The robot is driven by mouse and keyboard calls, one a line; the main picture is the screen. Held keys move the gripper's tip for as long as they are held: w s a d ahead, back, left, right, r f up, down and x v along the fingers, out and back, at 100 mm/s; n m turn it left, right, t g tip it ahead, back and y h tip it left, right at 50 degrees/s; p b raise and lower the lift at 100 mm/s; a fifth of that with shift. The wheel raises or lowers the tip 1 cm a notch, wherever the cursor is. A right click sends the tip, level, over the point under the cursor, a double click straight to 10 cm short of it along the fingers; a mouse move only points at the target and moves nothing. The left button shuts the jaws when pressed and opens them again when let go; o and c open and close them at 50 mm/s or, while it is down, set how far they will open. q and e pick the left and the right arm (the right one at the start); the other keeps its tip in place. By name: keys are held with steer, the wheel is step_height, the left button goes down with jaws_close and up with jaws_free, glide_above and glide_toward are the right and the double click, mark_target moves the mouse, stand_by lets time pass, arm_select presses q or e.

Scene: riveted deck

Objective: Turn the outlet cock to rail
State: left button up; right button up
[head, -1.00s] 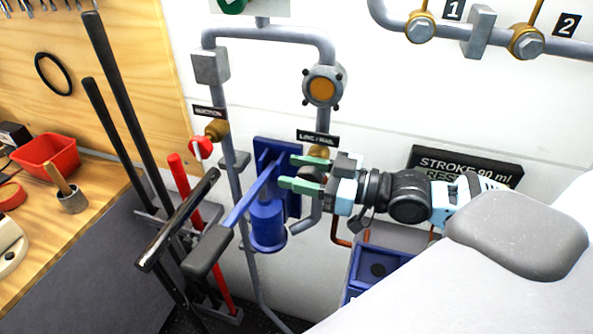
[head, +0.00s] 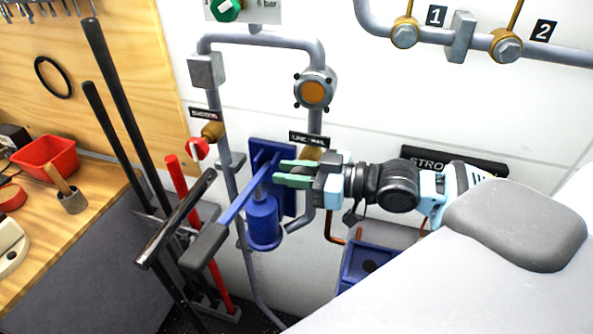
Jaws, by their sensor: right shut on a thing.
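The outlet cock has a brass body (head: 312,153) just under the small black label reading LINE / RAIL (head: 312,139), on the grey outlet pipe. My right gripper (head: 292,172) comes in from the right, in front of the pipe and below the label. Its two green fingers point left, one above the other, and are shut on the cock's handle. The handle is mostly hidden between the fingers, so I cannot tell which way it points. My left gripper is not in view.
A blue hand pump (head: 263,222) with a long lever stands just below and left of the fingers. A red-handled valve (head: 199,148) is on the left pipe. A round gauge (head: 315,90) sits above the cock. Long bars stand at the left beside the workbench (head: 95,190).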

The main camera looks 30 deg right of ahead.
steer(key=shift+g+h, duration=0.4)
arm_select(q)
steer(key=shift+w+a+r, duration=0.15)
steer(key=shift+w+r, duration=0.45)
arm_select(e)
steer(key=shift+f, duration=0.15)
steer(key=o, duration=1)
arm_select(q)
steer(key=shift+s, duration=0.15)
arm_select(e)
steer(key=shift+s+d, duration=0.1)
